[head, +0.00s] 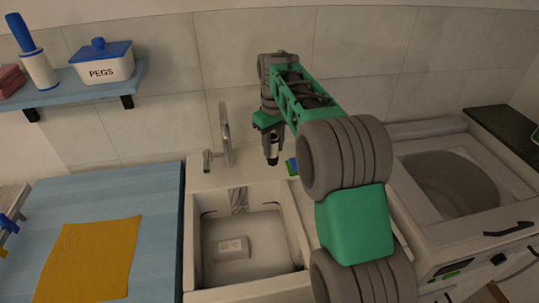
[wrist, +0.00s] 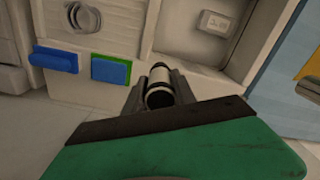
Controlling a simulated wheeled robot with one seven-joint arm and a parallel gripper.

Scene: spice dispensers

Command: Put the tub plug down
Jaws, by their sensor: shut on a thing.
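My gripper (head: 272,157) hangs over the counter just behind and to the right of the tub basin in the head view. In the wrist view my gripper (wrist: 158,92) is shut on a dark, rounded piece with pale bands, the tub plug (wrist: 158,76). The fingers stand on both sides of it. Its far end and what lies under it are hidden. The tub basin (head: 299,235) is open, with a small pale block (head: 233,247) lying on its floor. That block also shows in the wrist view (wrist: 215,23).
A tap (head: 226,135) stands behind the basin. A blue worktop (head: 155,225) with a yellow cloth (head: 88,260) is at left.

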